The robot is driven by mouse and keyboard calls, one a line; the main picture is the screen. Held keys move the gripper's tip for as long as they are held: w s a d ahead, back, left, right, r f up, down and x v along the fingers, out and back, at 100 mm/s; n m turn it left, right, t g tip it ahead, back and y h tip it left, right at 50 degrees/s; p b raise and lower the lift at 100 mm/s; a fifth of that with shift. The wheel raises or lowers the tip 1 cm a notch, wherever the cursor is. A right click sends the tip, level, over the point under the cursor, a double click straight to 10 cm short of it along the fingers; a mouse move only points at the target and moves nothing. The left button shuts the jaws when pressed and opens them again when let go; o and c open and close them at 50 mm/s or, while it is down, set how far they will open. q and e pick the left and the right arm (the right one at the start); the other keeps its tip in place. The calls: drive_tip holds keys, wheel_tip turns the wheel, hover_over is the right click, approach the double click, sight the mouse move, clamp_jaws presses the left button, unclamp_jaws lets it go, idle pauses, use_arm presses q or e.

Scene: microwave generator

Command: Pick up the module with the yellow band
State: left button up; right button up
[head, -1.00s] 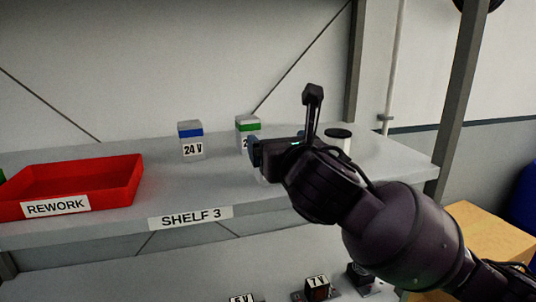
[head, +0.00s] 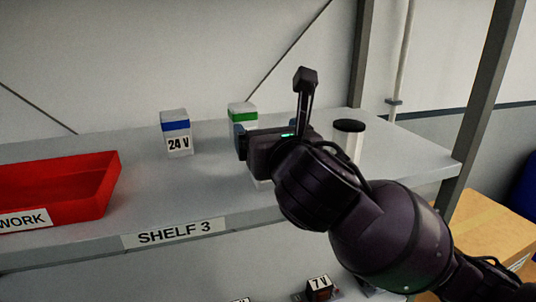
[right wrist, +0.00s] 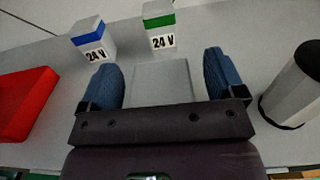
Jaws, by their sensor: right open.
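My right gripper (head: 243,145) is above the shelf, and it also shows in the right wrist view (right wrist: 163,75). Its two blue fingers are open. A pale grey block (right wrist: 163,88) lies between and below the fingers in the right wrist view, partly hidden by the gripper body. A small pale part of it shows under the gripper in the head view (head: 262,182). I see no yellow band on it; its front is hidden. A module with a green band (head: 242,115) and one with a blue band (head: 176,132), marked 24 V, stand behind. My left gripper is out of view.
A red tray (head: 108,190) stands at the left of the shelf. A white cylinder with a black lid (right wrist: 290,92) stands to the right of the gripper. A 7 V item (head: 319,289) is on the lower level.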

drive_tip(key=c, duration=1)
drive_tip(key=shift+c, duration=0.7)
drive_tip(key=shift+r, duration=0.15)
